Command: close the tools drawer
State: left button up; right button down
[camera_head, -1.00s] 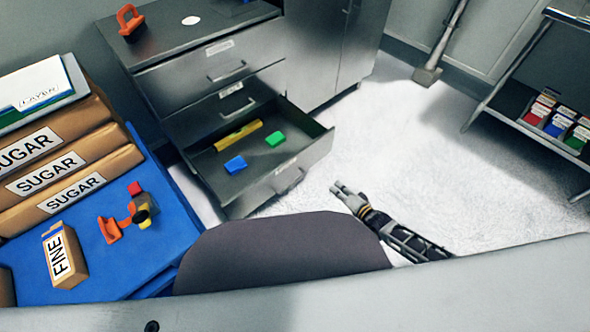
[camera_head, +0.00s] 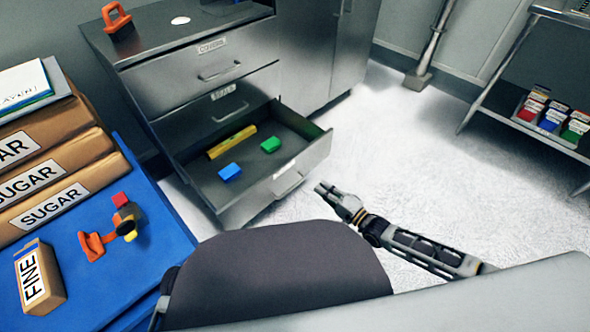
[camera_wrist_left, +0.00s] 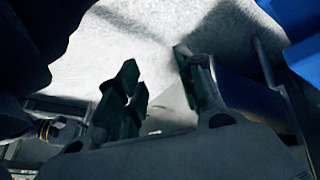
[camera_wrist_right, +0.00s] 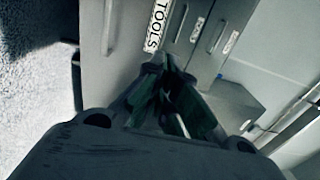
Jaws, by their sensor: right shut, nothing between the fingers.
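The tools drawer (camera_head: 302,165) is the lowest drawer of the grey cabinet and stands pulled out. A yellow tool, a blue block and a green block lie inside it. Its front has a handle (camera_head: 288,183); its TOOLS label (camera_wrist_right: 157,27) reads in the right wrist view. My right gripper (camera_head: 320,188) is shut and empty, just right of the drawer front in the head view; its fingers (camera_wrist_right: 165,62) point toward the front in the right wrist view. I cannot tell whether they touch it. My left gripper (camera_wrist_left: 158,65) is open and empty, its fingers apart over pale floor.
Two upper drawers (camera_head: 200,75) are shut. A blue surface (camera_head: 80,290) at left holds sugar packages (camera_head: 55,195), a FINE box (camera_head: 38,278) and an orange-handled object (camera_head: 95,245). A dark chair-like back (camera_head: 275,270) is in front. Floor at right is clear up to a shelf (camera_head: 520,125).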

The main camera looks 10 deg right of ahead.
aim_at(290, 162)
pick_arm(q)
jog(key=shift+f, duration=0.1)
pick_arm(e)
jog(key=shift+w, duration=0.15)
